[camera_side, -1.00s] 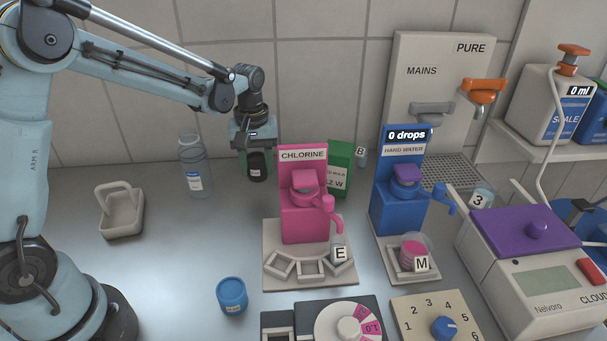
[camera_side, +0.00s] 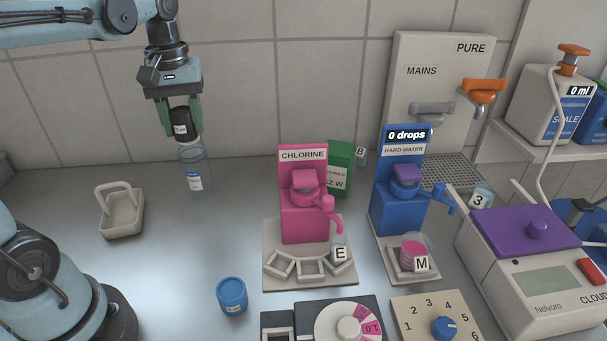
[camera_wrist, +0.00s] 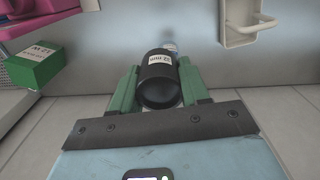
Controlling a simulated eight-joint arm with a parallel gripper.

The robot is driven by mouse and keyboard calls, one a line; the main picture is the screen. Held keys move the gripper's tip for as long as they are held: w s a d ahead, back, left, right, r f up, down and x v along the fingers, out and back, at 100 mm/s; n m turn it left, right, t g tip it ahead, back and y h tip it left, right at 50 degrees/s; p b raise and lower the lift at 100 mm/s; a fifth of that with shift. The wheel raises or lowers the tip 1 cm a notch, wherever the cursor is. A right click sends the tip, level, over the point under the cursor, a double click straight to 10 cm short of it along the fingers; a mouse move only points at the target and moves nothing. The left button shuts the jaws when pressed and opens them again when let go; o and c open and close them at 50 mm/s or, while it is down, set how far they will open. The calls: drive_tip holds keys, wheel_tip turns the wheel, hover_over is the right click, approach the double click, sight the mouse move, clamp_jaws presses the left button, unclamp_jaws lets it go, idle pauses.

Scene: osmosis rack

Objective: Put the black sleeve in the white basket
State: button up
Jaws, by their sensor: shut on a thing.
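The black sleeve (camera_side: 182,121) has a small white label and hangs between the green fingers of my gripper (camera_side: 182,125). In the wrist view the black sleeve (camera_wrist: 160,82) sits between both fingers of my gripper (camera_wrist: 160,88), with its open end showing. My gripper is shut on it and holds it well above the table. In the side view it is just above or in front of the clear bottle's top. The white basket (camera_side: 121,218) with its handle stands empty on the table, lower left of my gripper. The basket (camera_wrist: 250,32) also shows at the wrist view's upper right.
The clear bottle (camera_side: 193,170) stands near the wall, right of the basket. A blue jar (camera_side: 231,296) stands at the front. The pink chlorine dispenser (camera_side: 304,215) and a green box (camera_side: 339,168) are further right. The table around the basket is clear.

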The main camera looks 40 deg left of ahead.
drive_tip(key=s+r, duration=0.2)
drive_tip(key=s, duration=0.7)
drive_tip(key=shift+n, duration=0.4)
drive_tip(key=s+a+f, duration=0.1)
drive_tip(key=a+f, duration=0.1)
drive_tip(key=a, duration=0.1)
drive_tip(key=s+a+f, duration=0.2)
drive_tip(key=a, duration=0.2)
drive_tip(key=s+a+f, duration=0.1)
drive_tip(key=a+f, duration=0.1)
drive_tip(key=a, duration=0.2)
drive_tip(key=shift+s+a+f, duration=0.25)
drive_tip(key=shift+s, duration=0.05)
drive_tip(key=shift+f, duration=2)
drive_tip(key=shift+f, duration=0.1)
drive_tip(key=o, duration=1)
drive_tip(key=shift+o, duration=0.2)
